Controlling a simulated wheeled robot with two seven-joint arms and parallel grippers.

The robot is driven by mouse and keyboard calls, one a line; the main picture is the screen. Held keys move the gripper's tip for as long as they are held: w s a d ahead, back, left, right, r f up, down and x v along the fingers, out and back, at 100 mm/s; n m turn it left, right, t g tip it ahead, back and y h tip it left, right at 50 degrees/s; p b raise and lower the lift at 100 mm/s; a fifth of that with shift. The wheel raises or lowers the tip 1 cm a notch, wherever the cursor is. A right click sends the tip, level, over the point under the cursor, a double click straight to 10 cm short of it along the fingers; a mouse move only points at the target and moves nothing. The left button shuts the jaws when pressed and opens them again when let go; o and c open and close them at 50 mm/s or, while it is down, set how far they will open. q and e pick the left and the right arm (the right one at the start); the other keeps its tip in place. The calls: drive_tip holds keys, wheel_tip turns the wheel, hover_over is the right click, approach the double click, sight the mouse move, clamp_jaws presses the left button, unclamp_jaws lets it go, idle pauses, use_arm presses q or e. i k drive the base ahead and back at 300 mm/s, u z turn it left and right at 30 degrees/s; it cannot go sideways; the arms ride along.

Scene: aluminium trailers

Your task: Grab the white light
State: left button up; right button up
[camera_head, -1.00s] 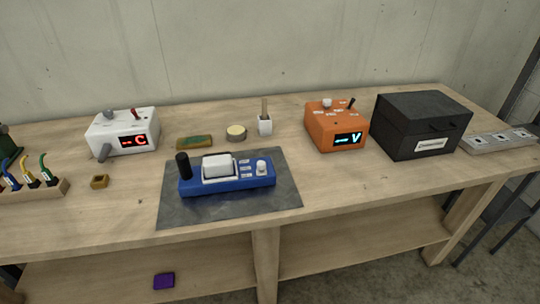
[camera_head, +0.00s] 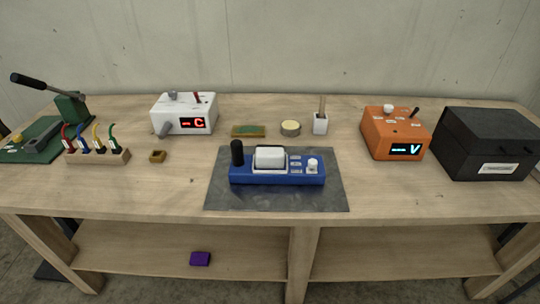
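Nothing in view is plainly a white light. White things that show are a rounded white block (camera_head: 270,157) on top of a blue device (camera_head: 277,176), a small white knob (camera_head: 312,166) at that device's right end, and a white box (camera_head: 184,113) with a red display at the back left. The blue device lies on a dark grey mat (camera_head: 330,196) at the middle of the bench, with a black upright handle (camera_head: 237,152) at its left end. Neither of my grippers is in view.
The wooden bench (camera_head: 400,195) also holds an orange box (camera_head: 395,132), a black case (camera_head: 488,143), a white holder (camera_head: 320,124), a round tin (camera_head: 290,128), a cable rack (camera_head: 98,157) and a green lever press (camera_head: 72,108). A purple block (camera_head: 200,259) lies on the lower shelf.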

sight(267, 156)
drive_tip(key=u, duration=0.3)
drive_tip(key=k, duration=0.4)
drive_tip(key=u, duration=1)
drive_tip(key=i, duration=1.1)
drive_tip(key=z, duration=0.85)
